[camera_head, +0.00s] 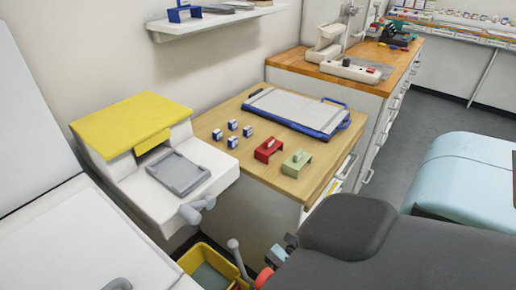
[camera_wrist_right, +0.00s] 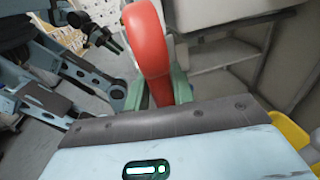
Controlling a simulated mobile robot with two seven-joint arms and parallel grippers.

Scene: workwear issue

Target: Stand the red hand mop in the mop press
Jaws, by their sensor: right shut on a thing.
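The red hand mop shows as a thick red curved piece (camera_wrist_right: 150,45) in the right wrist view, between the green fingers of my right gripper (camera_wrist_right: 162,85). In the head view a small red part of the mop (camera_head: 263,277) shows at the bottom, beside my right gripper (camera_head: 284,254). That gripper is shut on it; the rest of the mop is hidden. The mop press appears as a yellow bucket (camera_head: 193,262) with a grey inside and a grey lever, just left of the mop. Its yellow edge also shows at the right of the wrist view (camera_wrist_right: 290,130).
A wooden-topped cabinet (camera_head: 233,115) behind holds small blue-white blocks, a red and a green block, and a blue-edged board. Grey floor (camera_head: 435,95) is clear at the back.

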